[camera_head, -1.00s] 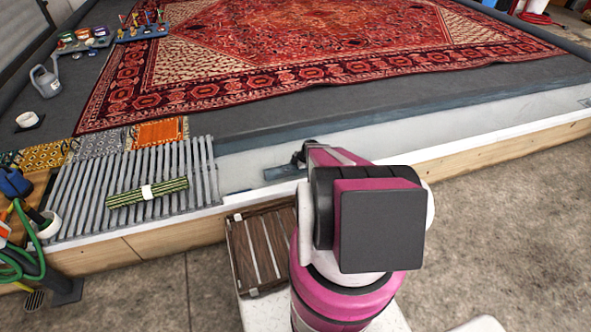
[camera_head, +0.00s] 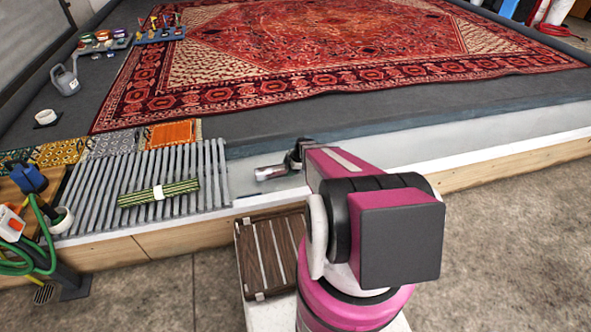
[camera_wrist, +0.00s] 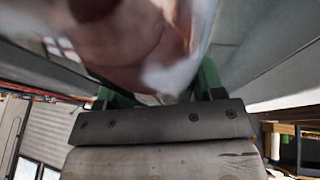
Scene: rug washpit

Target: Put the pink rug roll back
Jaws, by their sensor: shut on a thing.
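In the wrist view the roll (camera_wrist: 135,40) is a blurred pinkish shape very close to the camera, between the green fingers of my gripper (camera_wrist: 158,88). My arm hides part of the roll in the head view.
A slatted grate (camera_head: 85,205) bears a green striped roll (camera_head: 150,194) with a white band. A large red rug (camera_head: 330,50) covers the floor behind.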

